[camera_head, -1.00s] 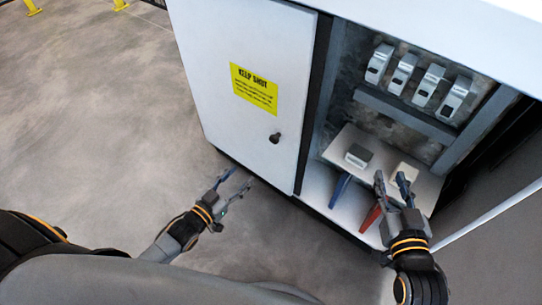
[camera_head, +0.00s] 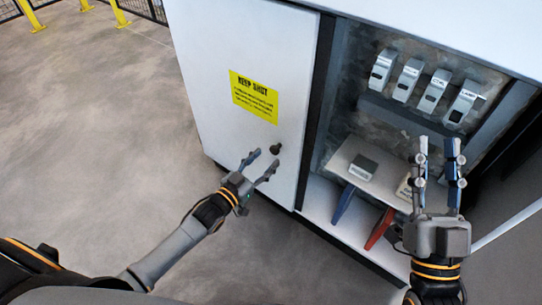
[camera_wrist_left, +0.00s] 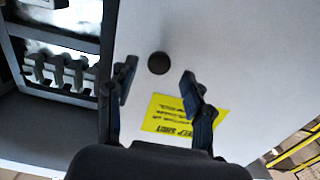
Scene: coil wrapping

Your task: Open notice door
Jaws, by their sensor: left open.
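The notice door (camera_head: 222,60) is a white cabinet door with a yellow "KEEP SHUT" sign (camera_head: 254,96) and a dark round knob (camera_head: 275,149). It looks closed. My left gripper (camera_head: 263,162) is open and empty, just below the knob. In the left wrist view the knob (camera_wrist_left: 159,63) lies between and beyond the open fingers of my left gripper (camera_wrist_left: 158,88); I see no contact. My right gripper (camera_head: 437,160) has its two fingers apart, in front of the open compartment at the right, with nothing seen between them.
The open compartment right of the door holds several labelled grey switches (camera_head: 434,90) on a rail. Below is a tilted light shelf (camera_head: 383,182) with small blocks, and blue (camera_head: 343,205) and red (camera_head: 380,228) pieces under it. The floor (camera_head: 90,130) at the left is clear.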

